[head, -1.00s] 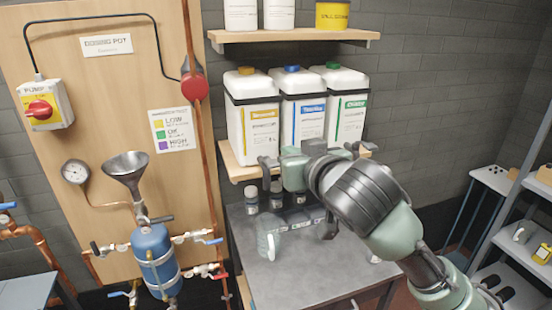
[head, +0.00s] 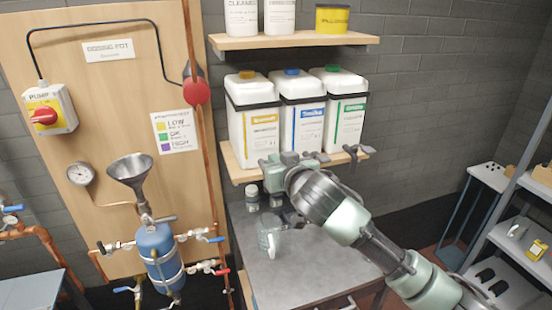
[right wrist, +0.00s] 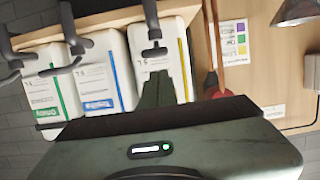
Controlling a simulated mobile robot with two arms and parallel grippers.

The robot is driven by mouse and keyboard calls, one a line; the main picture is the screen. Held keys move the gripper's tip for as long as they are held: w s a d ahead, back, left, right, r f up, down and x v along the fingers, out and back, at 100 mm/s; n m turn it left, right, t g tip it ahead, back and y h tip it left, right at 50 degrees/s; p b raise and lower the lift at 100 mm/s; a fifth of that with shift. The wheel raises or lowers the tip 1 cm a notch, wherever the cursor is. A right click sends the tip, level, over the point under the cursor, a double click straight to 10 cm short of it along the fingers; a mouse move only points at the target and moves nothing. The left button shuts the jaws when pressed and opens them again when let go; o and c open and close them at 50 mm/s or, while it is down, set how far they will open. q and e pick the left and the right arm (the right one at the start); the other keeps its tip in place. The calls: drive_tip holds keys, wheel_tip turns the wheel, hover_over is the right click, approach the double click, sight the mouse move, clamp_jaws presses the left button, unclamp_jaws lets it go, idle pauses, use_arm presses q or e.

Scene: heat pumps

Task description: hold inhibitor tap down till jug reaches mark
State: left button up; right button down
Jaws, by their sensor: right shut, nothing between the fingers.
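Three white jerrycans stand on the lower shelf: one with a yellow label (head: 258,130), one with a blue label (head: 306,125), one with a green label (head: 347,120). The names are too small to read surely. Dark taps hang at their fronts; in the right wrist view the yellow can's tap (right wrist: 153,50) and the blue can's tap (right wrist: 75,62) show. A clear jug (head: 268,238) stands on the bench below; its level and mark cannot be made out. My right gripper (head: 268,170) is shut and empty near the yellow can's front edge. Contact with its tap cannot be told. My left gripper is out of view.
The grey bench (head: 300,275) has free room right of the jug. A blue dosing pot (head: 158,252) with funnel and valves is at left. A rack (head: 505,240) stands at right.

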drive_tip(key=shift+d+f, duration=0.1)
drive_tip(key=shift+f, duration=0.6)
drive_tip(key=f+t+b, duration=0.2)
drive_tip(key=b, duration=0.5)
drive_tip(key=s+f+t+y+b, duration=0.1)
drive_tip(key=f+t+b, duration=0.1)
drive_tip(key=b, duration=0.5)
drive_tip(key=shift+d, duration=0.1)
drive_tip(key=shift+r, duration=0.15)
idle(1.3)
